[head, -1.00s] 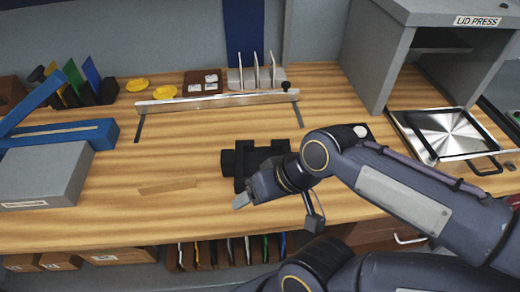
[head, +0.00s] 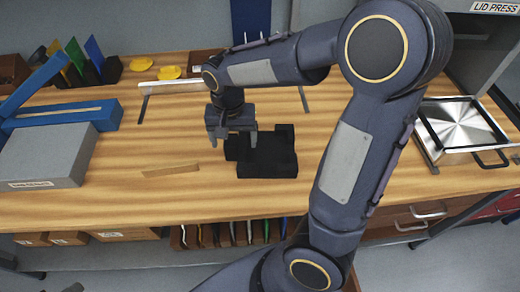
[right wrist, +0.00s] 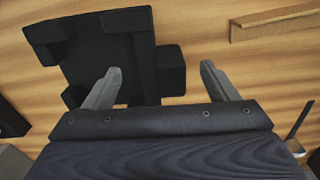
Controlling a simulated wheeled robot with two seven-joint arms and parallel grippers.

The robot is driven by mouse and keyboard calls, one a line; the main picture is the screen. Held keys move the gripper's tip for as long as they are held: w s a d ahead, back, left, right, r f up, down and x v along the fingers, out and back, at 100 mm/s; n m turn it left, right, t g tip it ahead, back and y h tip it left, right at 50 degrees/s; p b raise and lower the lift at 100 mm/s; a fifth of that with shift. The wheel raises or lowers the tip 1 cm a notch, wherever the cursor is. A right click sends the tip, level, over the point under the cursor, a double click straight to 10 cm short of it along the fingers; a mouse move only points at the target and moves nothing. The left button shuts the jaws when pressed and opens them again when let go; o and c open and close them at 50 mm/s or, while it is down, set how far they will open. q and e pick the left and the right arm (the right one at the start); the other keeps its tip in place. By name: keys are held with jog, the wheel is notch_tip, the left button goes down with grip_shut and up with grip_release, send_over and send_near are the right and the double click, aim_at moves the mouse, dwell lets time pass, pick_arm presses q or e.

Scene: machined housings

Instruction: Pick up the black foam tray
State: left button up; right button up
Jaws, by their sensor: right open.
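The black foam tray (head: 268,160) lies on the wooden bench near the middle of the head view. It has raised blocks at its corners and a smaller black block against one side. It also shows in the right wrist view (right wrist: 98,52), at upper left. My right gripper (head: 233,141) is open and empty, above the tray's left side. In the right wrist view the jaws (right wrist: 160,70) are apart; the left finger overlaps the tray and the right finger shows over bare wood. My left gripper is not in view.
A thin wooden strip (head: 170,170) lies left of the tray. A grey box (head: 45,158) and blue clamp-like piece (head: 70,112) stand at the left. A rail behind is partly hidden by my arm.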

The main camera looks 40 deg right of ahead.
aim_at(234, 145)
notch_tip(234, 145, down, 4)
jog(key=shift+w+f, duration=0.15)
jog(key=shift+f, duration=0.05)
jog(key=shift+c, duration=0.3)
jog(key=c, duration=1)
jog(key=shift+c, duration=0.2)
